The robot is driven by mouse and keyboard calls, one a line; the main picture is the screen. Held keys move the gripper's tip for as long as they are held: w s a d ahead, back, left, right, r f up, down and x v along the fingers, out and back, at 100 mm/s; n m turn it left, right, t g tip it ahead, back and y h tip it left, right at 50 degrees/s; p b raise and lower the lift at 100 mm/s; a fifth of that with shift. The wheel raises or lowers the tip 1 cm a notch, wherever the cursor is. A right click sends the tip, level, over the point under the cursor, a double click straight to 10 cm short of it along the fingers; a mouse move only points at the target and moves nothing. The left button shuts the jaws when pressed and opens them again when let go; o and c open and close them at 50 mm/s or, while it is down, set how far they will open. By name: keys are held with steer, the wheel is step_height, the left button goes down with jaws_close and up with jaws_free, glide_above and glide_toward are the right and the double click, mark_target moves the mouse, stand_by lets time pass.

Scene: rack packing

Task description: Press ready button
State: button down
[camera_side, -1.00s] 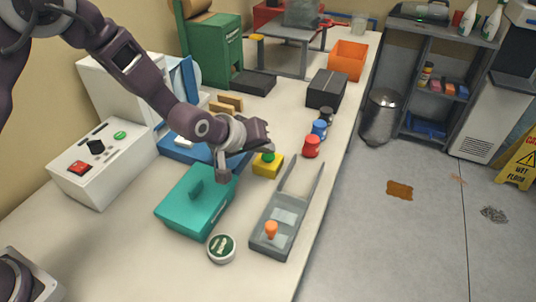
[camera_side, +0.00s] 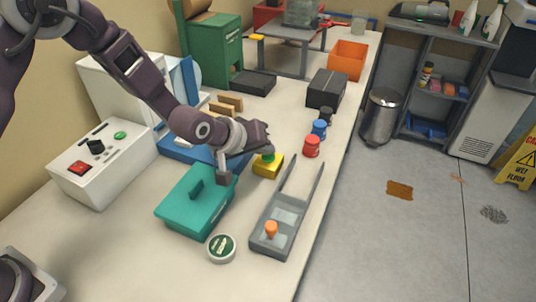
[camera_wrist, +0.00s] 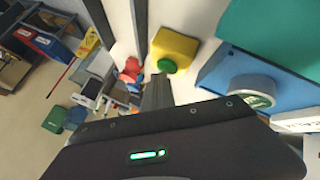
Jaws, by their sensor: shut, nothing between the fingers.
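The ready button is a green cap on a small yellow box. The yellow box (camera_side: 268,168) stands on the bench right of the teal lidded box, and its green button (camera_side: 267,157) is partly hidden by my gripper. My gripper (camera_side: 266,149) is shut and empty, with its tips right at the green button. In the wrist view the yellow box (camera_wrist: 174,46) and green button (camera_wrist: 167,66) lie just beyond the shut fingertips (camera_wrist: 158,78). I cannot tell whether the tips touch the button or whether it is pressed down.
The teal box (camera_side: 196,205) stands just left of the yellow box. Red (camera_side: 311,146), blue (camera_side: 319,129) and dark jars stand to the right. A white control box (camera_side: 100,165) is at left.

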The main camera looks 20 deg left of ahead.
mark_target(265, 158)
steer(key=shift+r, duration=3.25)
steer(key=s+a+r+m+g, duration=0.1)
steer(key=s+a+r+m, duration=0.1)
steer(key=s+a+r, duration=0.95)
steer(key=s+a+r+m+g+y, duration=0.1)
steer(key=s+a, duration=0.2)
steer(key=s, duration=0.9)
steer(key=s+a+r+m+g+y, duration=0.1)
steer(key=s+a, duration=0.3)
steer(key=s, duration=0.8)
steer(key=shift+s+m+y, duration=0.25)
steer(key=shift+m+y, duration=0.15)
steer(key=shift+m, duration=0.3)
